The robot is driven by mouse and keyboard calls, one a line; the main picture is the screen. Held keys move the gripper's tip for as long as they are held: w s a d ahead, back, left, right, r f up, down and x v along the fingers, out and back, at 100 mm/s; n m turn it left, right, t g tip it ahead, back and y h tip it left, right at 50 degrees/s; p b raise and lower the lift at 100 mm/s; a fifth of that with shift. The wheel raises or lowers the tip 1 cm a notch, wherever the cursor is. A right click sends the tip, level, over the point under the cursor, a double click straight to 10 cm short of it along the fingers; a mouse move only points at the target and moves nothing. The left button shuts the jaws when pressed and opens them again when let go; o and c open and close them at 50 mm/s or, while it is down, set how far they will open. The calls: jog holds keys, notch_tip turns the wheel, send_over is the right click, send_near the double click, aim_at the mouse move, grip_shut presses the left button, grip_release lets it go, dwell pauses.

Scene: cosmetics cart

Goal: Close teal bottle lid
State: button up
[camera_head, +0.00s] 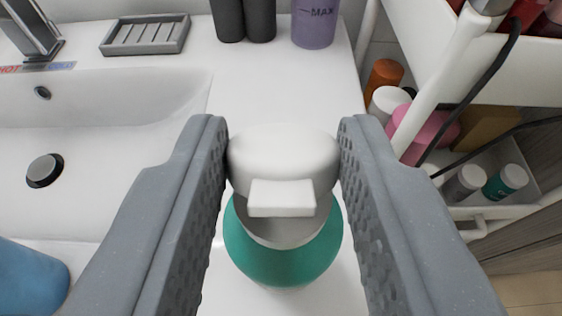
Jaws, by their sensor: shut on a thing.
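The teal bottle (283,248) stands on the white counter in the lower middle of the view. Its white lid (283,152) sits above the bottle's pale neck, with a square tab (282,198) facing me. My gripper (283,150) has one grey textured finger on each side of the lid and is shut on it. The lid's top shows between the fingertips. The bottle's base is mostly hidden under its body, and I cannot tell whether the lid is fully seated.
A sink basin (120,120) with a faucet (30,30) lies to the left. A grey soap dish (146,35), dark cylinders (245,18) and a purple cup (315,22) stand behind. A blue object (28,280) is at lower left. A white cart (440,75) with bottles stands right.

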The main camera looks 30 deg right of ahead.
jog(key=b, duration=0.2)
jog(key=f+t+h+b, duration=0.1)
jog(key=shift+s+f+b, duration=0.25)
jog(key=shift+b, duration=0.15)
jog(key=t+b, duration=0.1)
jog(key=b, duration=0.1)
jog(key=shift+a+h+b, duration=0.1)
jog(key=shift+h+b, duration=0.2)
jog(key=shift+b, duration=0.05)
jog(key=shift+t+b, duration=0.5)
jog(key=shift+b, duration=0.3)
jog(key=o, duration=1)
jog(key=shift+a+r, duration=0.1)
